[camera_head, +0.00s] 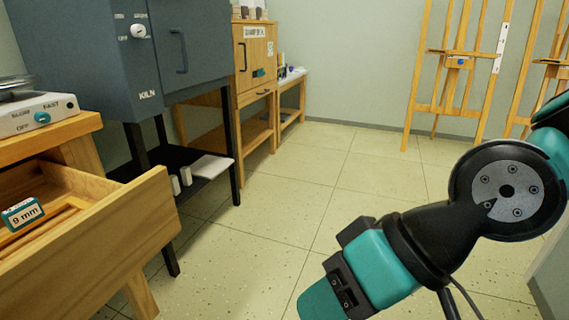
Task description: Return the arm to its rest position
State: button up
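My arm, teal and black, reaches in from the right edge and angles down toward the lower middle of the head view. My gripper (322,300) is at its lower end, over the bare floor and cut off by the bottom edge. Its fingertips are out of clear sight, so I cannot tell whether it is open or shut. I see no object held in the visible part. It is apart from the open drawer (125,228) at the left.
The wooden drawer juts out at left, holding a teal "9 mm" block (22,213). A turntable base (38,113) sits above it. A dark kiln (165,60) on a black stand and a wooden cabinet (254,60) stand behind. Easels (458,70) stand at back right. The middle floor is clear.

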jog(key=d+r+h, duration=0.1)
jog(key=d+h, duration=0.3)
jog(key=d, duration=0.7)
notch_tip(320, 180, up, 38)
jog(key=p, duration=3.8)
jog(key=shift+a, duration=0.15)
